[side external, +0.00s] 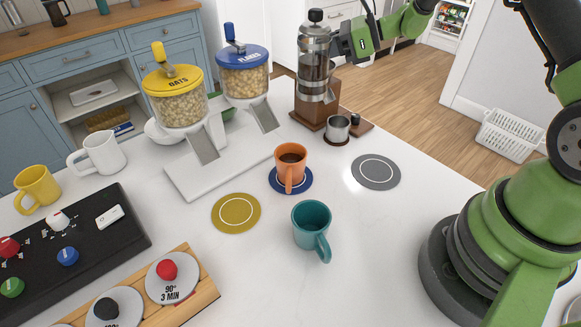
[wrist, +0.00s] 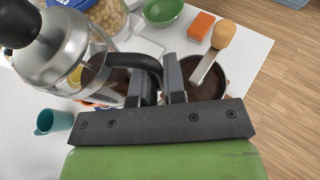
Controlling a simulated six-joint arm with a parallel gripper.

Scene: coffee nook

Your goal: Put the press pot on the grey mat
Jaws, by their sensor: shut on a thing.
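The press pot (side external: 314,62) is a glass cylinder with a metal frame and a black knob on its lid. It stands upright at the back of the counter in the side view, in front of or above a brown wooden base. My gripper (side external: 352,40) is at its right side. In the wrist view the pot (wrist: 60,48) fills the upper left, and my gripper (wrist: 159,82) is shut on its black handle. Whether the pot's bottom touches anything is unclear. The grey mat (side external: 376,172), a flat disc with a white ring, lies bare at the right of the counter.
A small metal cup (side external: 338,128) stands between pot and mat. An orange mug (side external: 291,165) is on a blue mat, beside a teal mug (side external: 311,226) and a bare yellow mat (side external: 236,213). Two dispensers (side external: 178,105) stand left. The wrist view shows an orange block (wrist: 201,25).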

